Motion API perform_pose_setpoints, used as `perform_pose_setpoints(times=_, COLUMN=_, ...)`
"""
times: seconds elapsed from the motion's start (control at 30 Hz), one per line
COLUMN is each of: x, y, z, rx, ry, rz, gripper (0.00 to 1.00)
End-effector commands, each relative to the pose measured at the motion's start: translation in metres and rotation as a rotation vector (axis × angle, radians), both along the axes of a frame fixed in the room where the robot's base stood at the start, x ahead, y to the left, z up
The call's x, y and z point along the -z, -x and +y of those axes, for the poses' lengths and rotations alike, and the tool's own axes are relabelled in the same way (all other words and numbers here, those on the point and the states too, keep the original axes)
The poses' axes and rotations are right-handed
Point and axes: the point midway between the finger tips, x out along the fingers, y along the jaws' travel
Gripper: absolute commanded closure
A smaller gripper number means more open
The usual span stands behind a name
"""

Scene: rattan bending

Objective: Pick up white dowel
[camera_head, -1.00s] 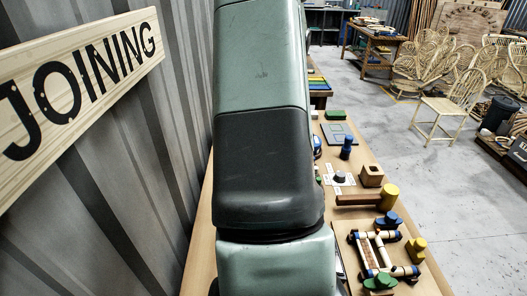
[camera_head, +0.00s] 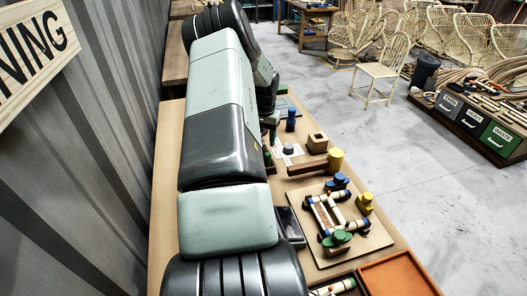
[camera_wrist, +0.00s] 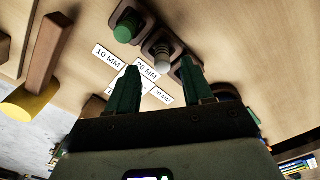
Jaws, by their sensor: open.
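The white dowel (camera_wrist: 163,62) stands in a dark holder (camera_wrist: 160,42) in the wrist view, seen from above. My gripper (camera_wrist: 160,66) is open, with its two green fingers apart. In the picture, the dowel's end lies between the fingertips; I cannot tell how far below them it is. A green dowel (camera_wrist: 127,31) stands in a similar holder next to it. In the head view my arm hides the white dowel and most of the gripper.
Size labels (camera_wrist: 147,70) lie by the holders. A mallet with a yellow head (camera_wrist: 28,103) lies to the left in the wrist view. In the head view, a board with a clamped frame (camera_head: 372,240) and an orange tray (camera_head: 400,275) are nearer.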

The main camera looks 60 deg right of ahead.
Motion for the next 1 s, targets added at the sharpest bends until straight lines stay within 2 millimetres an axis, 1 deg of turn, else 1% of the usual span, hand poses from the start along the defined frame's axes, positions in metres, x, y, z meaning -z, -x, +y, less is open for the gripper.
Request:
perform_pose_setpoints(times=0.03, x=0.01, y=-0.001, z=0.001, rx=-0.001, ry=-0.003, rz=0.001, gripper=0.49)
perform_pose_setpoints(times=0.2, x=0.031, y=-0.003, z=0.001, rx=0.0, ry=-0.001, rz=0.002, gripper=0.49)
perform_pose_setpoints(times=0.3, x=0.036, y=-0.003, z=0.001, rx=0.0, ry=0.0, rz=0.002, gripper=0.49)
perform_pose_setpoints(times=0.5, x=0.036, y=-0.003, z=0.001, rx=0.0, ry=0.001, rz=0.002, gripper=0.49)
perform_pose_setpoints(times=0.57, x=0.036, y=-0.003, z=0.001, rx=0.0, ry=0.001, rz=0.002, gripper=0.57)
perform_pose_setpoints(times=0.83, x=0.036, y=-0.003, z=0.001, rx=0.0, ry=0.0, rz=0.002, gripper=0.98)
perform_pose_setpoints(times=0.87, x=0.036, y=-0.003, z=0.001, rx=0.0, ry=0.0, rz=0.002, gripper=1.0)
perform_pose_setpoints(times=1.0, x=0.036, y=-0.003, z=0.001, rx=0.0, ry=0.0, rz=0.002, gripper=1.0)
